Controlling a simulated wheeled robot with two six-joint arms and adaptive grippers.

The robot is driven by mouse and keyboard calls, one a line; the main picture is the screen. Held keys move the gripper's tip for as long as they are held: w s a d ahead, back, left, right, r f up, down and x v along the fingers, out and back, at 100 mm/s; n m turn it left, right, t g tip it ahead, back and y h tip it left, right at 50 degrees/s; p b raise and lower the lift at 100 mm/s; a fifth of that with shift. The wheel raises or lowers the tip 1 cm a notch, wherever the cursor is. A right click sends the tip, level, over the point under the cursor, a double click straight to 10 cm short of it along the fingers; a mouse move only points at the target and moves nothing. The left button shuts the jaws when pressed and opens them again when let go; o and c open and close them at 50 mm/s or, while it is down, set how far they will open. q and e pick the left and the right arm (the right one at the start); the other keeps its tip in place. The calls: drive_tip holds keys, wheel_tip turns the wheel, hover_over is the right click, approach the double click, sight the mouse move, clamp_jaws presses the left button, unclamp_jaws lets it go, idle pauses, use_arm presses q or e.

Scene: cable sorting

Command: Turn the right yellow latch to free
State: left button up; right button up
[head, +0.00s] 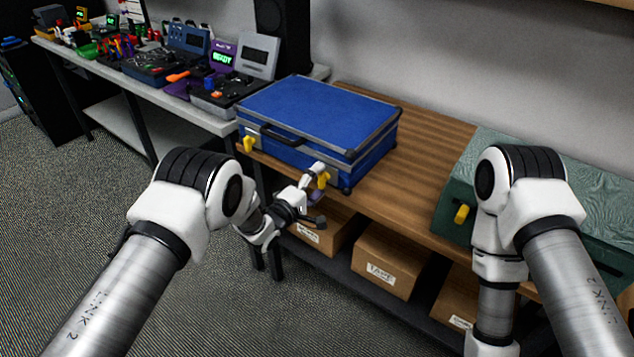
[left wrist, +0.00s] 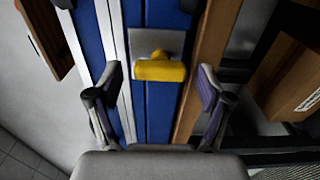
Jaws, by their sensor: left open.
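A blue case (head: 318,108) with silver edges lies closed on the wooden bench. Its right yellow latch (head: 323,180) is on the front face, near the right corner. Its left yellow latch (head: 249,143) is on the same face, left of the handle. My left gripper (head: 315,192) is at the right latch. In the left wrist view the right latch (left wrist: 160,68) lies between and just beyond the open fingertips (left wrist: 160,85), with visible gaps on both sides. My right gripper is out of view; only its arm shows.
A green case (head: 450,205) with a yellow latch (head: 461,214) stands at the right of the wooden bench (head: 425,150). Cardboard boxes (head: 388,262) sit on the shelf below. A table with electronic devices (head: 222,58) stands at the left.

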use_arm(q)
drive_tip(key=shift+s, duration=0.1)
drive_tip(key=v, duration=1.1)
drive_tip(key=shift+s+a, duration=0.25)
drive_tip(key=shift+s, duration=0.05)
drive_tip(key=s+a+f+g+y, duration=0.35)
drive_tip(key=s+a+f, duration=0.25)
drive_tip(key=s+f, duration=0.25)
drive_tip(key=s+a+f+g+y, duration=0.3)
drive_tip(key=s+a+f+y, duration=0.1)
drive_tip(key=s+a+f, duration=0.4)
drive_tip(key=s+a+f+m+g+y, duration=0.1)
drive_tip(key=s+m+g, duration=0.3)
drive_tip(key=s, duration=0.7)
drive_tip(key=s+a+f+m+g+y, duration=0.1)
drive_tip(key=s+m+g, duration=0.3)
drive_tip(key=s, duration=0.7)
drive_tip(key=a+m+y, duration=0.1)
drive_tip(key=m, duration=0.1)
drive_tip(key=shift+a+m, duration=0.3)
